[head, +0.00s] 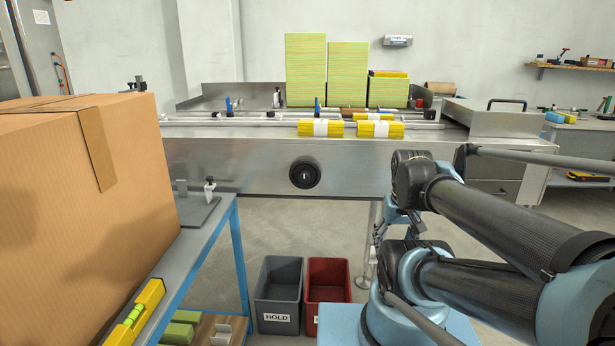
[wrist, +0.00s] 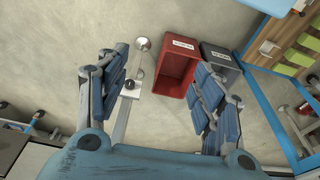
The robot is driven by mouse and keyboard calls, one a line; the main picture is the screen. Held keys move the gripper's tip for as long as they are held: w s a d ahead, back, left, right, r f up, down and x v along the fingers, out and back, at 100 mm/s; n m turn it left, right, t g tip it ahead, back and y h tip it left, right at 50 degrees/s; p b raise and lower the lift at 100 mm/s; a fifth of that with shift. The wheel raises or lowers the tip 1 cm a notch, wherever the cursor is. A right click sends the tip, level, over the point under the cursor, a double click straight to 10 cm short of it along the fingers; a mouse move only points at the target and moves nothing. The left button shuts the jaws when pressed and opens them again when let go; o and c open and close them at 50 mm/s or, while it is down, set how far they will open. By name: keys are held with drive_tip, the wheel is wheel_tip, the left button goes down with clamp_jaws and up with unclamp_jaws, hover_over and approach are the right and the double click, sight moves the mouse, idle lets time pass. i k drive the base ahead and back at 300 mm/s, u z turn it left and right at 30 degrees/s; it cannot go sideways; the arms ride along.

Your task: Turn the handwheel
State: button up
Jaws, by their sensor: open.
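The handwheel (head: 305,172) is a black round wheel with a pale mark at its hub, on the front face of the steel machine (head: 240,160). It is in clear view in the head view. My gripper (head: 378,232) is to the right of the handwheel and lower, apart from it, and partly hidden by my arm. In the wrist view my gripper (wrist: 165,88) has its blue fingers spread wide with nothing between them. I cannot make out the handwheel in the wrist view.
A large cardboard box (head: 75,185) stands on a blue-framed table (head: 212,235) at left. A grey bin (head: 279,275) and a red bin (head: 328,270) stand on the floor below the machine. Yellow wrapped packs (head: 320,128) lie on top. A machine leg (head: 369,250) stands near my gripper.

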sight(305, 174)
drive_tip(key=z, duration=0.1)
drive_tip(key=k, duration=1.95)
drive_tip(key=z, duration=0.4)
drive_tip(key=i, duration=1.05)
drive_tip(key=u, duration=0.05)
